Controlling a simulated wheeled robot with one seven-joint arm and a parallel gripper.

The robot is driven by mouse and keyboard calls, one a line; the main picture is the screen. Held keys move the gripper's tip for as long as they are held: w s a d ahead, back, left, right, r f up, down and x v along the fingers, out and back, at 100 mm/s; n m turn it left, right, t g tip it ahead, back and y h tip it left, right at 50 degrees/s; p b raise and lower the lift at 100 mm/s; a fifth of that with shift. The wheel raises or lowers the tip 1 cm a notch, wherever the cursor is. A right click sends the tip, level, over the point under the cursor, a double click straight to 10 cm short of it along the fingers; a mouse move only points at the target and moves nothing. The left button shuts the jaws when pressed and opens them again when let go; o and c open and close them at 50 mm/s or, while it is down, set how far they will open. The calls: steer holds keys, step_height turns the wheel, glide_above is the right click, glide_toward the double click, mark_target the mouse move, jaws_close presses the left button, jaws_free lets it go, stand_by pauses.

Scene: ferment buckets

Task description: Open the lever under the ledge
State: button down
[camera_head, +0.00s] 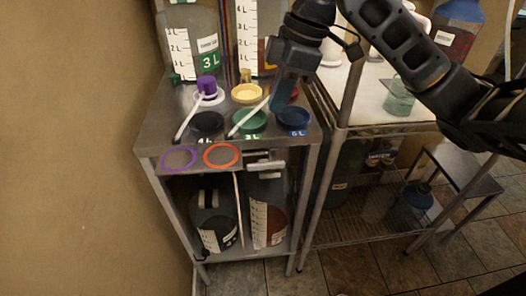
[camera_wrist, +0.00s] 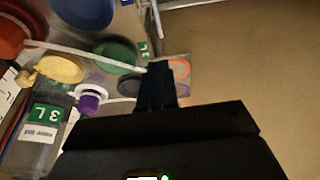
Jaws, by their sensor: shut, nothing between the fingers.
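A small silver metal fitting (camera_head: 265,160), which looks like the lever, sits at the front edge of the steel table, under its top at the right. Its exact position, open or closed, is too small to tell. My gripper (camera_head: 280,106) is above the tabletop, over the back part of the green and blue lids, apart from the lever. Its dark fingers are shut and empty; they also show in the wrist view (camera_wrist: 160,70), pointing towards the lids and the table's front edge. The lever cannot be made out in the wrist view.
The steel table (camera_head: 150,135) holds a black lid (camera_head: 207,122), a green lid (camera_head: 250,121), a blue lid (camera_head: 293,118), a yellow cup (camera_head: 248,94) and a purple-topped piece (camera_head: 207,87). Purple (camera_head: 179,158) and orange (camera_head: 221,156) rings hang at the front edge. Vessels stand below.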

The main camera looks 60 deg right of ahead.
mark_target(258, 164)
steer(key=shift+f, duration=0.1)
steer(key=x, duration=1.3)
steer(key=shift+s+d+f, duration=0.1)
steer(key=shift+s+f, duration=0.15)
steer(key=shift+f, duration=0.2)
